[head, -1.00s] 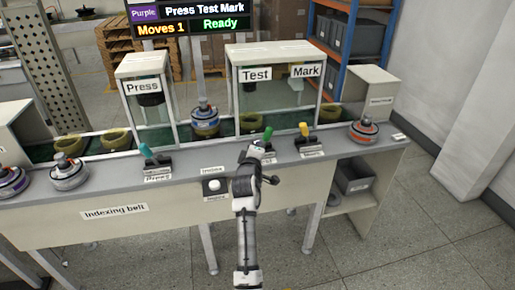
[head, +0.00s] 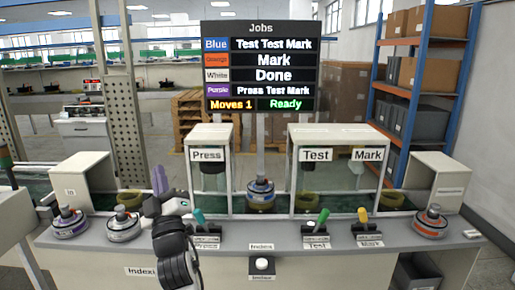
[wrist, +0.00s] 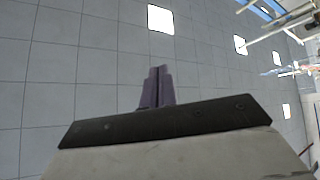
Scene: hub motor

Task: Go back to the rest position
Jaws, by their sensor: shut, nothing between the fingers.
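My gripper (head: 159,180) is raised in front of the indexing belt bench, left of the Press station in the head view. Its purple fingers point up and are shut with nothing between them. In the wrist view the closed fingers (wrist: 158,85) point toward the ceiling. My gripper is apart from the levers: the teal Press lever (head: 199,217), the green Test lever (head: 322,217) and the yellow Mark lever (head: 363,216). The white Index button (head: 261,263) is on the bench front.
Hub motors sit on the bench: purple (head: 69,223), white (head: 123,224) and orange (head: 430,222). A blue one (head: 261,193) is on the belt between Press and Test. The Jobs board (head: 260,66) reads Moves 1, Ready. A blue-framed shelf (head: 417,90) stands back right.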

